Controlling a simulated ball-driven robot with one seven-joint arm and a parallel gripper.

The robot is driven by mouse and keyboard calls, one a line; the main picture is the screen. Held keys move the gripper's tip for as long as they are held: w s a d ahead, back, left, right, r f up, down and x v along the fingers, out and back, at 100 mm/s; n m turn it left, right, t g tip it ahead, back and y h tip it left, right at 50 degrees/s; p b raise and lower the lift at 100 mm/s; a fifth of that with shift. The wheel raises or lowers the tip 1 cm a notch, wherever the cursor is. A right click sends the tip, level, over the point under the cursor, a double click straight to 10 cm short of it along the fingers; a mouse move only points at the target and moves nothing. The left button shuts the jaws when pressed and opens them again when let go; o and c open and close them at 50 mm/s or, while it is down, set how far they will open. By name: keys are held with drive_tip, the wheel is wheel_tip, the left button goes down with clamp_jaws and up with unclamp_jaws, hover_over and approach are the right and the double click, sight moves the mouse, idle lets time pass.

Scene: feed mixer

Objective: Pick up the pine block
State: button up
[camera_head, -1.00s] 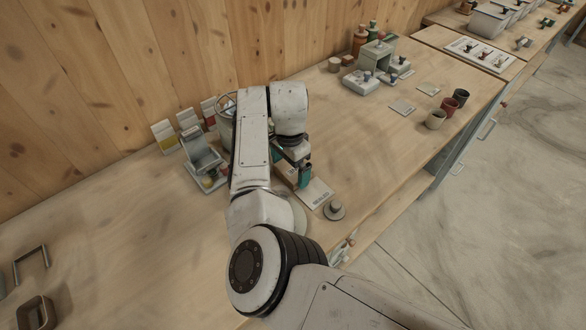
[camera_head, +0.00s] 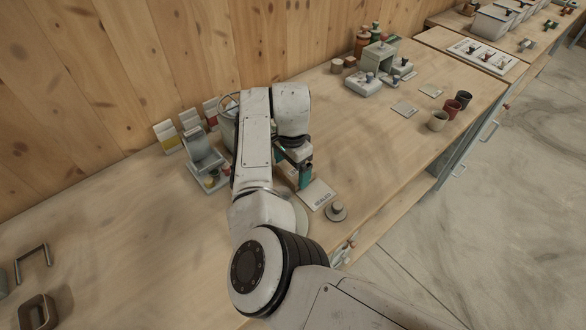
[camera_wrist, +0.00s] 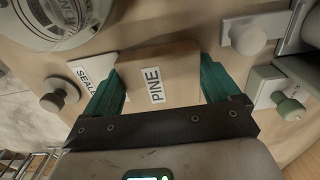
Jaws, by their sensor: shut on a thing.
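The pine block (camera_wrist: 178,62) is a tan wooden block with a white label reading PINE, seen in the wrist view. My gripper (camera_wrist: 161,68) has its teal fingers on either side of the block and is shut on it. In the head view my gripper (camera_head: 298,176) is low over the bench beside a white card (camera_head: 316,194). There the block is mostly hidden by my arm and fingers. I cannot tell whether the block is clear of the surface.
A grey round knob (camera_head: 336,211) stands by the card near the bench's front edge. A grey stand with small coloured pieces (camera_head: 206,160) and a pot (camera_head: 228,122) are left of my arm. Several cups (camera_head: 438,121) stand at the right.

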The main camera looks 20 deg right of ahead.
drive_tip(key=shift+r, duration=0.55)
drive_tip(key=s+r, duration=0.1)
drive_tip(key=r, duration=0.1)
drive_tip(key=s+r+b, duration=0.1)
drive_tip(key=s+r, duration=0.2)
drive_tip(key=r, duration=0.2)
drive_tip(key=shift+s+a+r, duration=0.1)
drive_tip(key=shift+s+a, duration=0.1)
drive_tip(key=shift+a, duration=0.05)
drive_tip(key=s+r, duration=0.4)
drive_tip(key=s, duration=0.5)
drive_tip(key=shift+s+a+r, duration=0.3)
drive_tip(key=shift+a, duration=0.1)
